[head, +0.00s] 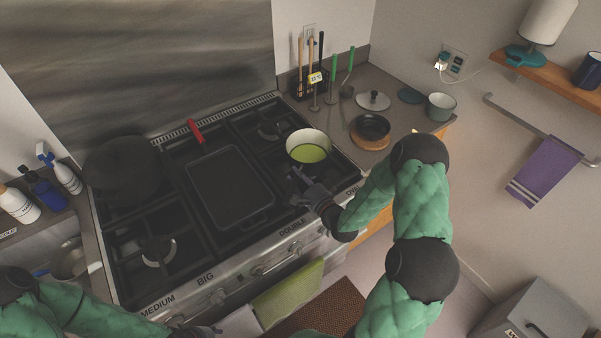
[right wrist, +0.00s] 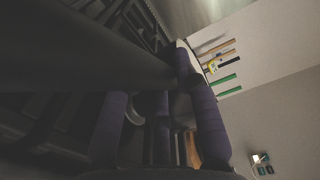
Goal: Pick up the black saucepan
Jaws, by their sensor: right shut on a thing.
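The black saucepan (head: 308,136) is at the front right of the stove, with a pale inner wall and green contents. Its dark handle side faces my right gripper (head: 297,180). That gripper is shut on the saucepan at the handle, in front of the pan's body. In the right wrist view the fingers of my right gripper (right wrist: 160,130) show, with a pale piece of rim beyond them; the grip itself is dark and partly hidden. I cannot tell whether the pan is lifted off the grate. My left gripper (head: 205,331) is at the bottom edge, its fingers unclear.
A black griddle (head: 230,185) with a red handle lies mid-stove, left of the saucepan. A large black pan (head: 122,166) is further left. A small dark pan (head: 371,126) sits on a wooden trivet on the right counter. A utensil rack (head: 308,88) stands behind.

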